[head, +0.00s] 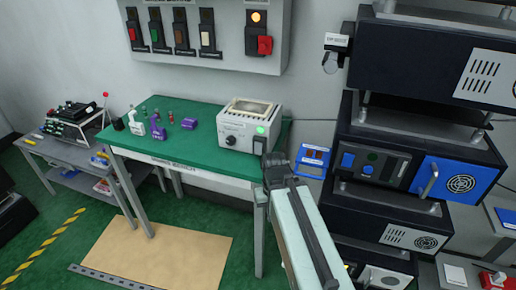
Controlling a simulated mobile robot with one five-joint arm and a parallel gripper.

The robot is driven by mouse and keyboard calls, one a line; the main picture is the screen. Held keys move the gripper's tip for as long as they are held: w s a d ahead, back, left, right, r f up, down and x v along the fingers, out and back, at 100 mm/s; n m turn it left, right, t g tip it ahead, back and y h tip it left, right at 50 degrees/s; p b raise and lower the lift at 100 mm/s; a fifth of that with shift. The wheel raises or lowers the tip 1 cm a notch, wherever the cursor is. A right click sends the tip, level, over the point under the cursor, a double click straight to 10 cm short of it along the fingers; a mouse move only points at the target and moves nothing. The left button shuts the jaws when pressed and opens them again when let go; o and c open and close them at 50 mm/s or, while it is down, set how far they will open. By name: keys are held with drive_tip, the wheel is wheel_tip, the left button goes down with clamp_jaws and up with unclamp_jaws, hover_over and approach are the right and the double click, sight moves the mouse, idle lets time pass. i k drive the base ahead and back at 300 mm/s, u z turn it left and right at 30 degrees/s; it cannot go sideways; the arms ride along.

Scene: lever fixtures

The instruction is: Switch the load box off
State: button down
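No label reading "load box" is legible, so I cannot tell for sure which unit it is. A grey box (249,126) with a dark knob (231,140) and a lit green light (261,130) stands on the right end of the green table. On the wall panel (225,48), a dark switch unit (256,32) has a lit orange lamp (256,17) and a red lever (265,45). My gripper (273,160) is at the table's front right corner, just below and in front of the grey box. Its fingers are too small and dark to read.
The green table (170,135) carries small purple and white items at its left. Several more wall switches (208,33) sit left of the red lever. A tall stack of black and blue units (400,160) stands close to the right of my arm. A small blue panel (313,157) lies between them.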

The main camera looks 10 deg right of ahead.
sight(258, 146)
drive_tip(key=u, duration=1.85)
drive_tip(key=k, duration=0.45)
drive_tip(key=u, duration=1.3)
drive_tip(key=i, duration=1)
drive_tip(key=z, duration=0.05)
